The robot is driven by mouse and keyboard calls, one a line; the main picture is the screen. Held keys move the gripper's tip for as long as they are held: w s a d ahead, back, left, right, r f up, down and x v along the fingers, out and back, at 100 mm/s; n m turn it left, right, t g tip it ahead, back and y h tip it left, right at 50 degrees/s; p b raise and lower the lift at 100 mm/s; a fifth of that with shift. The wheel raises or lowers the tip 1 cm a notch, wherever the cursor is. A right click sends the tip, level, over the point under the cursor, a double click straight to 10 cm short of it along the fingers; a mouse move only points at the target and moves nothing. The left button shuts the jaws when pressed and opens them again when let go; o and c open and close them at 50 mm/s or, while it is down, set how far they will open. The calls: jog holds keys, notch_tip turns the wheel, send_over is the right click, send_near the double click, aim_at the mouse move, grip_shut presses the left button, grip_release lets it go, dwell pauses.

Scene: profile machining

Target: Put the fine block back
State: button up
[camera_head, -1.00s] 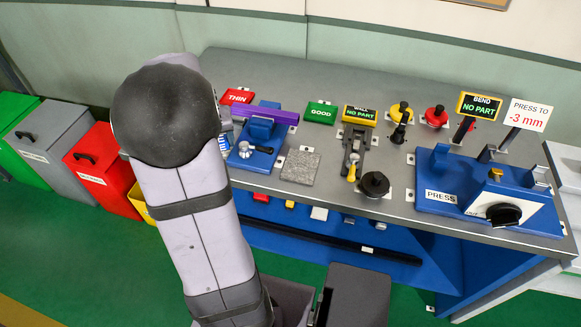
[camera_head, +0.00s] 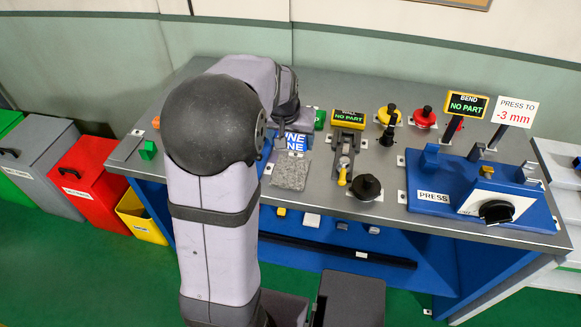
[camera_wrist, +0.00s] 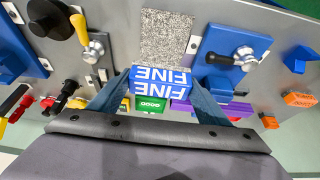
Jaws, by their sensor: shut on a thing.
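The fine block (camera_wrist: 160,84) is blue with white FINE lettering on its faces. My gripper (camera_wrist: 160,76) is shut on it, one finger on each side. In the camera_head view the fine block (camera_head: 297,143) shows just right of my arm, behind the grey speckled pad (camera_head: 291,171). The pad also shows in the wrist view (camera_wrist: 168,36), beyond the block. I cannot tell how high the block is above the bench.
A blue fixture with a black handle (camera_wrist: 233,60) stands beside the pad, with a purple bar (camera_wrist: 222,109) near it. A green GOOD plate (camera_wrist: 151,104) is partly hidden by the block. A clamp (camera_head: 343,160) and the blue press (camera_head: 480,190) stand to the right.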

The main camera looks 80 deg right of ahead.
aim_at(292, 168)
jog(key=shift+f+p, duration=1.05)
jog(key=shift+f, duration=3.6)
jog(key=shift+f, duration=0.1)
jog(key=o, duration=1.2)
jog(key=shift+r, duration=0.2)
jog(key=b+v, duration=0.2)
jog(key=v, duration=1)
